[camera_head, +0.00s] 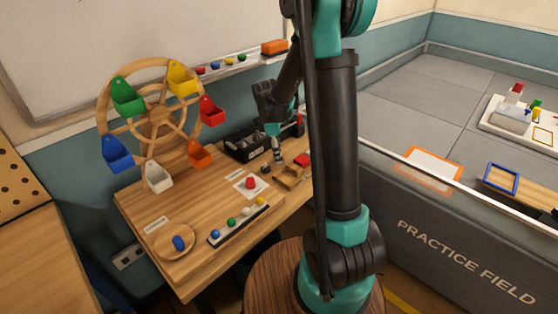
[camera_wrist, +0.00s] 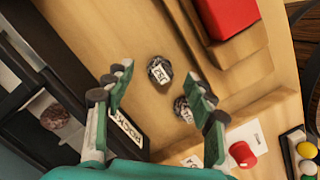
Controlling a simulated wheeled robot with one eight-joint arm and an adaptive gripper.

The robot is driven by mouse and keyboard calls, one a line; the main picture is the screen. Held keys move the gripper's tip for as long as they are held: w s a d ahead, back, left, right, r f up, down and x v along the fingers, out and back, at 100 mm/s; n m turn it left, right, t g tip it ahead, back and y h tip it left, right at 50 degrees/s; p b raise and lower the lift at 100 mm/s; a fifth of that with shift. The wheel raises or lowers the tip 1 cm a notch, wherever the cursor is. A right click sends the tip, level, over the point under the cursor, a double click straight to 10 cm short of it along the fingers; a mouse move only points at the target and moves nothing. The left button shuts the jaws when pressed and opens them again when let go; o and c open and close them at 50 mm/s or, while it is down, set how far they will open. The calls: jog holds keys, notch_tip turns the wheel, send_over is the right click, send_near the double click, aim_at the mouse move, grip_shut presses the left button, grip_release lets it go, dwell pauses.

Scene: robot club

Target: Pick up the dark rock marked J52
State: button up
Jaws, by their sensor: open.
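Two dark rocks with white labels lie on the wooden table in the wrist view. One rock (camera_wrist: 160,70) lies between and just beyond my gripper's fingertips (camera_wrist: 160,86). The other rock (camera_wrist: 183,110) lies nearer, beside the right finger, which partly covers it. The labels are turned and too small to read surely, so I cannot tell which is J52. My gripper is open and empty above the table. In the head view my gripper (camera_head: 272,130) is over the back of the table, beside the black box.
A black box (camera_head: 238,149) stands at the left in the wrist view, with a brown rock (camera_wrist: 55,116) inside. A wooden stepped stand (camera_wrist: 235,55) with a red block (camera_wrist: 228,15) is beyond the rocks. A Ferris wheel (camera_head: 160,118) stands on the table's left.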

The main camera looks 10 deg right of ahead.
jog(key=shift+d+f, duration=0.1)
jog(key=shift+f, duration=0.8)
grip_shut()
jog(key=shift+r, duration=0.15)
